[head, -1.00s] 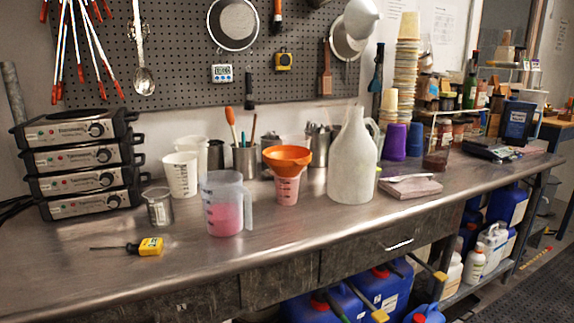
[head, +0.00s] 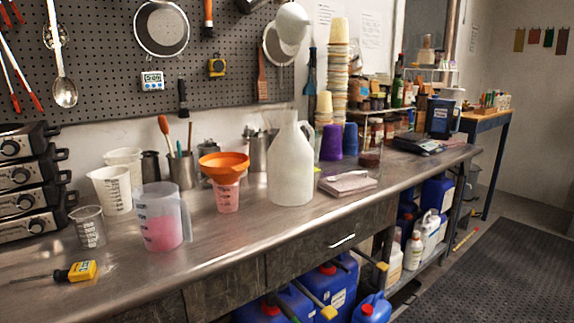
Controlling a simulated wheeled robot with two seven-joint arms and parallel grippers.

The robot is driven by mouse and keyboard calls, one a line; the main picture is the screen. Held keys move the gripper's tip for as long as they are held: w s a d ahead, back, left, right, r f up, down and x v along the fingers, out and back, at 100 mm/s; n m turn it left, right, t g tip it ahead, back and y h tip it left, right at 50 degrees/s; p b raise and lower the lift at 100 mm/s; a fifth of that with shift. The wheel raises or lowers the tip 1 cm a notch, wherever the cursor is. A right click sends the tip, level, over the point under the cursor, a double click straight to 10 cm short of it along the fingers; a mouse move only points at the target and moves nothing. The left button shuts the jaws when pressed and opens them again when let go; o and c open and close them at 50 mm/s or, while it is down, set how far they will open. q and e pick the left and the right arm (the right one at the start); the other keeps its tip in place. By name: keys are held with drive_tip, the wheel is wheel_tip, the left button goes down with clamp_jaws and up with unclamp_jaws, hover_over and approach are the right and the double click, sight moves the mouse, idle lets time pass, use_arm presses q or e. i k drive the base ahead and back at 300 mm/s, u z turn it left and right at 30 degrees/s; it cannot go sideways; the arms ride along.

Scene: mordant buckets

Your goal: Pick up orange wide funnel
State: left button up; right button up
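The orange wide funnel (head: 224,163) sits mouth up on top of a small graduated cup (head: 228,196) with pink contents, near the middle of the steel bench. Its spout is inside or behind the cup, and its wide rim overhangs the cup. Neither of my grippers shows in the head view.
A measuring jug (head: 161,222) with pink liquid stands left of the funnel. A large white jug (head: 291,170) stands close on its right. Metal containers with tools (head: 184,170) stand behind. A yellow thermometer (head: 75,271) lies at the front left. The bench front (head: 225,240) is clear.

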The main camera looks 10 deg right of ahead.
sight(224, 169)
drive_tip(key=z, duration=1.95)
drive_tip(key=i, duration=2)
drive_tip(key=u, duration=2.3)
